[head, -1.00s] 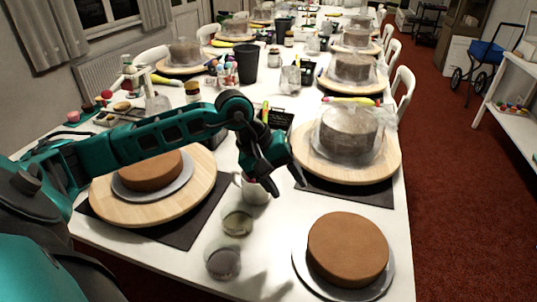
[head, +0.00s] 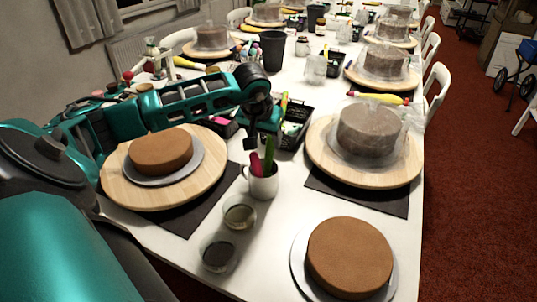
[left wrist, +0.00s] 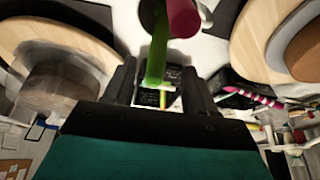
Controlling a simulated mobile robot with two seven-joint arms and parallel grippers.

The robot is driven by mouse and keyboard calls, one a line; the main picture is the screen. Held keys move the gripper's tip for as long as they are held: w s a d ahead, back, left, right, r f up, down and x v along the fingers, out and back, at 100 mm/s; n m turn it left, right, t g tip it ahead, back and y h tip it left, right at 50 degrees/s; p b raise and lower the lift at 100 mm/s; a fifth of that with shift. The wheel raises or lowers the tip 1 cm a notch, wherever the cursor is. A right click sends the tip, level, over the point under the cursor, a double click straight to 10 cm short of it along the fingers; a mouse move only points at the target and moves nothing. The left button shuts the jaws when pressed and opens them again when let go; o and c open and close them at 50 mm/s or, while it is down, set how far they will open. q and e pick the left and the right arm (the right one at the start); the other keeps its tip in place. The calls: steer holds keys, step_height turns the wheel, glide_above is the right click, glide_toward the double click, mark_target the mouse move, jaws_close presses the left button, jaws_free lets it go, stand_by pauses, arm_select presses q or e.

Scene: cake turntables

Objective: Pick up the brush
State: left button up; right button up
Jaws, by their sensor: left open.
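A white mug (head: 261,182) stands on the table between the two wooden turntables. A green handle (head: 268,155) and a magenta handle (head: 256,165) stick up out of it; I cannot tell which of them belongs to a brush. My left gripper (head: 264,138) is open and empty, just above and behind the mug in the head view. In the left wrist view, the green handle (left wrist: 157,50) shows between the open fingers, and the magenta one (left wrist: 182,18) lies beyond them, near the top edge. My right gripper is not in view.
A turntable (head: 207,182) with a brown cake is left of the mug, and another (head: 318,150) with a wrapped cake is right. Two glass jars (head: 239,213) and a brown cake (head: 350,257) on a board stand in front. A black basket (head: 297,115) is behind.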

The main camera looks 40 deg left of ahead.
mark_target(270, 142)
arm_select(q)
steer(key=x, duration=0.4)
steer(key=shift+w+d+r, duration=0.1)
steer(key=shift+w, duration=0.3)
steer(key=shift+w+f, duration=0.2)
steer(key=shift+f, duration=0.35)
steer(key=shift+c, duration=0.4)
jaws_close()
steer(key=shift+r, duration=0.1)
